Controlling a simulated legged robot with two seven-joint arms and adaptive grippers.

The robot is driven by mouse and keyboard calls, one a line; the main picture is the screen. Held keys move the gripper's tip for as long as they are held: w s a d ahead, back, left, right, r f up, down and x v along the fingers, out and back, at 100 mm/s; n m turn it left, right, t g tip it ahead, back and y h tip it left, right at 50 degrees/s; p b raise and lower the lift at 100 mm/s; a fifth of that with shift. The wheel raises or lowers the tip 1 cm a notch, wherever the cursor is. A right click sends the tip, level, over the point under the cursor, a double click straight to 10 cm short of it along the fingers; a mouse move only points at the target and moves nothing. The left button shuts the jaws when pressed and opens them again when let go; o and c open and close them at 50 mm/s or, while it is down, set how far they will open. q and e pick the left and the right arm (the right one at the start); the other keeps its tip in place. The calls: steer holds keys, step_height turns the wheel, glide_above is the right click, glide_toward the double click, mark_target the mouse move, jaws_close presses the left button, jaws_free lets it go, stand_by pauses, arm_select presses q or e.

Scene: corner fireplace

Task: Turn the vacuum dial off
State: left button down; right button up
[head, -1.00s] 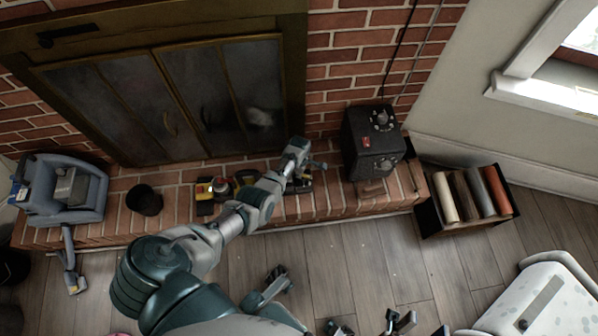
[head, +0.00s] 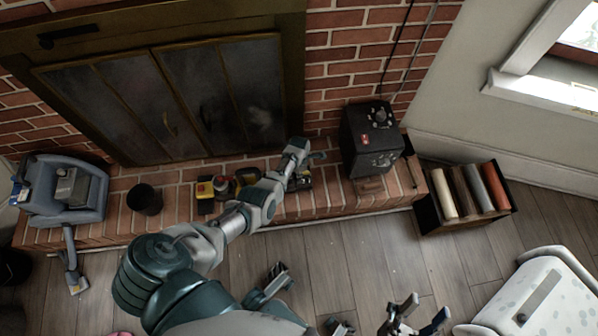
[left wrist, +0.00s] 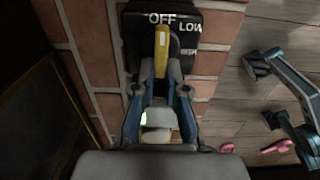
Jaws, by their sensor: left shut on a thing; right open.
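A dark dial panel marked OFF and LOW (left wrist: 196,20) is at the top of the left wrist view. A yellow dial pointer (left wrist: 162,42) stands on it, its tip just below the word OFF. My left gripper (left wrist: 161,70) is shut on the yellow dial pointer, with a finger on either side of it. In the head view my left gripper (head: 303,168) is low over the brick hearth and hides most of the dial. My right gripper (head: 420,314) is open and empty at the bottom edge, away from the hearth.
A black box (head: 365,145) stands on the brick hearth (head: 230,222), right of my left gripper. A grey-blue machine (head: 65,190) and a dark cup (head: 145,199) are at the left. A crate of rolls (head: 430,217) stands right. The wooden floor (head: 350,255) is mostly clear.

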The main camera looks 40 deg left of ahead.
arm_select(q)
steer(key=c, duration=1.2)
jaws_free()
steer(key=shift+r, duration=0.1)
step_height(320, 180, up, 12)
